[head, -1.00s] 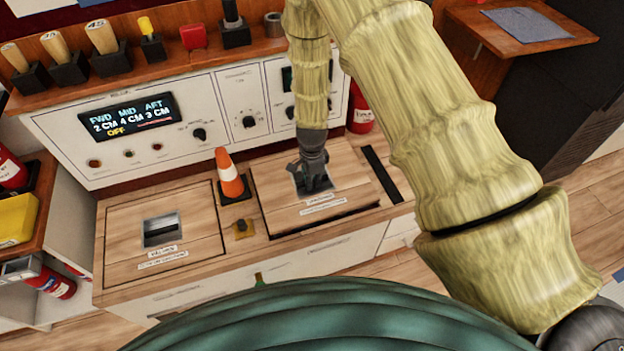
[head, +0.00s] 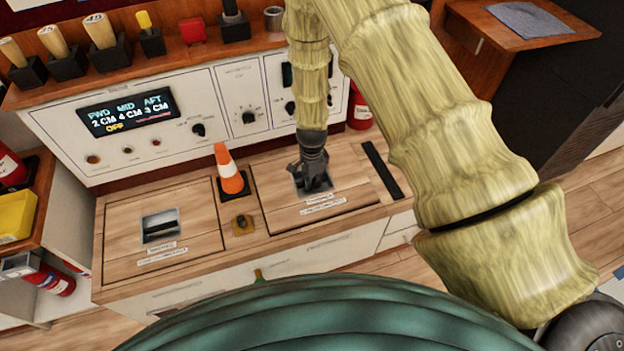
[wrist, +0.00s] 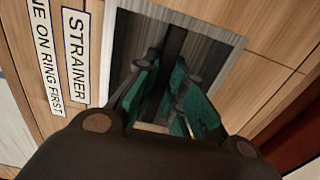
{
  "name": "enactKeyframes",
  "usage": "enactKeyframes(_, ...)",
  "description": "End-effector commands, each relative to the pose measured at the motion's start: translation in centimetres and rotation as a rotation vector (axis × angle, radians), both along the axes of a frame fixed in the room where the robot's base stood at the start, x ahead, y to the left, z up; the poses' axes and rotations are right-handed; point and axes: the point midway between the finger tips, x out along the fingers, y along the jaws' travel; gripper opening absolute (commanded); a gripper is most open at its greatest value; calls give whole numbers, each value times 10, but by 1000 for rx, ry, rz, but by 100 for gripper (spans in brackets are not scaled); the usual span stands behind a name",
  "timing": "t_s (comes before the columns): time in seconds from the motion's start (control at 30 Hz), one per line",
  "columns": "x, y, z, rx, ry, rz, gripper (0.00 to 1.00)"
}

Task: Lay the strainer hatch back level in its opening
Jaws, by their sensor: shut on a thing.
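The strainer hatch (head: 277,190) is the right wooden panel in the counter top. It looks level with the wood around it, with only a thin dark seam showing. My gripper (head: 314,183) points down into the hatch's recessed metal pull. In the wrist view my gripper (wrist: 170,88) has its green-padded fingers inside that recess, shut on the dark pull bar (wrist: 172,42). The fingers partly hide the bar. The strainer label (wrist: 76,50) lies beside the recess.
An orange cone (head: 229,172) stands just left of the hatch. A second hatch (head: 125,225) lies closed further left. A dark slot strip (head: 382,172) is on the right. The white control panel (head: 60,130) rises behind.

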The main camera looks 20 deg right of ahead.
Motion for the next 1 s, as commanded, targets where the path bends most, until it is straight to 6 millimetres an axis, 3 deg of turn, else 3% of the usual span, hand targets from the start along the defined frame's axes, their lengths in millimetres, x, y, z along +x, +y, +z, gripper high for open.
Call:
enactKeyframes(0.7, 0, 0, -15, 0, -1, 0, 0)
enactKeyframes(0.73, 1, 0, -14, 0, -1, 0, 17)
enactKeyframes(0.83, 0, 0, -14, 0, -1, 0, 35)
enactKeyframes(1.0, 0, 0, -15, 0, 0, 0, 37)
